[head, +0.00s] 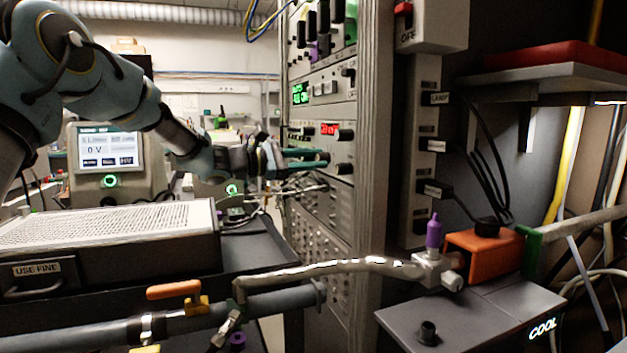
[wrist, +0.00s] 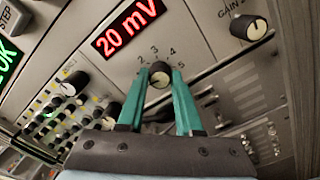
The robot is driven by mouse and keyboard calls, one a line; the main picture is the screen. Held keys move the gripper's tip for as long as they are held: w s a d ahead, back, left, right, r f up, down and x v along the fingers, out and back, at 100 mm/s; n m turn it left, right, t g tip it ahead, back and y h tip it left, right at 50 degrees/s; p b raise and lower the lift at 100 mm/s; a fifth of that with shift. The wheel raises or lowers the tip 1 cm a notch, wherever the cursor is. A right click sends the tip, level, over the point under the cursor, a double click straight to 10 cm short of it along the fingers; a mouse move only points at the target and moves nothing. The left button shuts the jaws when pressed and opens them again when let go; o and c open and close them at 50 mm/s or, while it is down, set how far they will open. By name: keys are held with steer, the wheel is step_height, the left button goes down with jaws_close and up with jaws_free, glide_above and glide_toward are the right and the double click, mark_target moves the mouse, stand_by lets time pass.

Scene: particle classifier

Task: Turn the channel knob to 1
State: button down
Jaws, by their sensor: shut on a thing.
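The 1 is not visible. My gripper (wrist: 160,71) has its two teal fingers on either side of this knob and is shut on it. The exact direction of the mark is too small to tell. In the head view my gripper (head: 325,158) reaches from the left to the rack's front panel, and the fingers hide the knob.
A red display (wrist: 129,26) reading 20 mV is above the knob, and a gain knob (wrist: 248,27) is to its upper right. Several small black knobs are at left. In the head view a perforated box (head: 110,225) stands below my arm, beside pipes with an orange-handled valve (head: 174,290).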

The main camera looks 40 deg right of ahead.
steer(key=shift+f+m+b, duration=0.15)
steer(key=shift+m+b, duration=0.55)
steer(key=shift+b, duration=0.3)
steer(key=c, duration=0.6)
jaws_free()
steer(key=b+v, duration=0.1)
steer(key=v, duration=1)
steer(key=shift+d, duration=0.1)
